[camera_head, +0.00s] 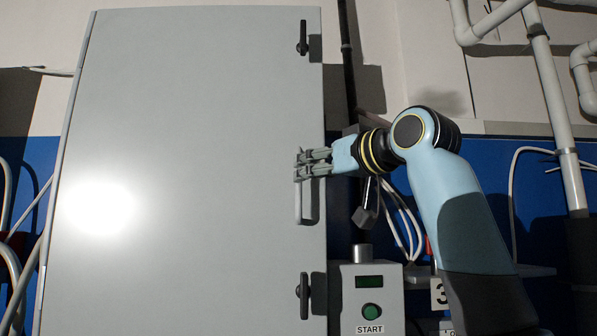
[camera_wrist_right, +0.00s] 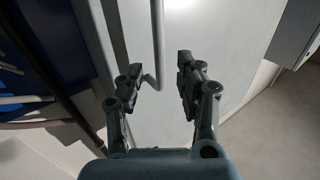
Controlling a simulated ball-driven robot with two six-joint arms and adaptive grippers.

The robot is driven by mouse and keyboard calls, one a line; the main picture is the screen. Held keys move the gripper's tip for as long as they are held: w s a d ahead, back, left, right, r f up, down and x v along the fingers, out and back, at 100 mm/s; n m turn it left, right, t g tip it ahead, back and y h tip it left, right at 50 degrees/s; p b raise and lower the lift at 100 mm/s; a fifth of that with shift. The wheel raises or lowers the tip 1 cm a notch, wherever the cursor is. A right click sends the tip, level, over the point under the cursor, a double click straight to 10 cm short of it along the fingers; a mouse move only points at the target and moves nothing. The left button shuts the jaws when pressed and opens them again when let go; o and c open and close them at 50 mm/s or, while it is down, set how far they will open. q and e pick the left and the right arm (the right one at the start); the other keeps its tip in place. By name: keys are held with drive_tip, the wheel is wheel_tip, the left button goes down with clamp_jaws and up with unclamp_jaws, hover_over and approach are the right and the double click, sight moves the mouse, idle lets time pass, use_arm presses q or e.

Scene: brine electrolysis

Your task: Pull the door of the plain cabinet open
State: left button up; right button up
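The plain cabinet (camera_head: 190,120) is a tall pale grey box that fills the left half of the head view. Its door looks closed. A light grey vertical bar handle (camera_head: 298,205) is near the door's right edge; it also shows in the right wrist view (camera_wrist_right: 157,40). My right gripper (camera_head: 303,163) is at the handle's upper part, coming in from the right. In the right wrist view its two dark fingers (camera_wrist_right: 158,68) are spread apart, with the handle's end between them and visible gaps on both sides. My left gripper is not in view.
Black latches sit at the top (camera_head: 303,38) and bottom (camera_head: 304,296) of the door's right edge. A grey control box (camera_head: 372,300) with a green START button stands right of the cabinet, below my right arm. Pipes (camera_head: 553,90) and cables line the wall.

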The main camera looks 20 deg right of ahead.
sight(298, 212)
drive_tip(key=p+x, duration=0.1)
drive_tip(key=x, duration=0.4)
clamp_jaws()
drive_tip(key=shift+w, duration=0.1)
idle(0.4)
